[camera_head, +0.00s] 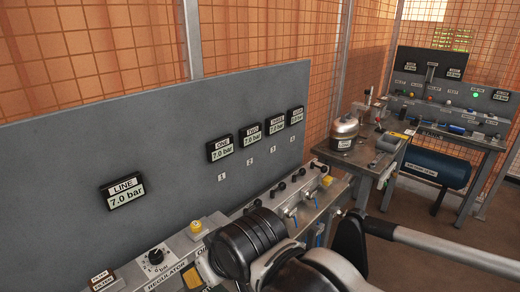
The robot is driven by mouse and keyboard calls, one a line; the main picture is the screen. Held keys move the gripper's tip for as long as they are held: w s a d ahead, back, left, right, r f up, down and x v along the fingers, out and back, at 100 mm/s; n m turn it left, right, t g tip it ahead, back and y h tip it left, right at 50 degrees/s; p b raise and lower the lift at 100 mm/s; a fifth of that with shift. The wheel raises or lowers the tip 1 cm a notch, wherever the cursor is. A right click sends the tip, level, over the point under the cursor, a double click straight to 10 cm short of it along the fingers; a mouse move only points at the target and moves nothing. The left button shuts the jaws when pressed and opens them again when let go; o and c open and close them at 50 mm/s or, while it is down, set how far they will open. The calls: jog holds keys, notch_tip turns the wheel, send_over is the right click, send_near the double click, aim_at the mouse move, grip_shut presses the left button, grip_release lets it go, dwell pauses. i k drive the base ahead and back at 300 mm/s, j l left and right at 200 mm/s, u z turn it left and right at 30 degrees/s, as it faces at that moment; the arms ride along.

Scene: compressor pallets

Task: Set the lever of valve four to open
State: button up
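A grey bench unit (213,222) along the tall grey panel carries a row of fittings with small black knobs (281,186). On the panel (90,150) are gauges ONE, TWO, THREE and, at the far right, a fourth gauge (296,116); ONE and TWO read 7.0 bar. My black arm joints cover the near-middle of the bench. I cannot make out my gripper or its fingertips.
The LINE gauge (123,191) reads 7.0 bar above a regulator dial (156,257). A yellow knob (196,227) sits beside it. Beyond stand a table with a metal pot (344,132), a second bench with a blue tank (436,168), and mesh fencing. Brown floor shows at right.

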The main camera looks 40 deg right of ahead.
aim_at(323, 169)
jog(key=z, duration=1.65)
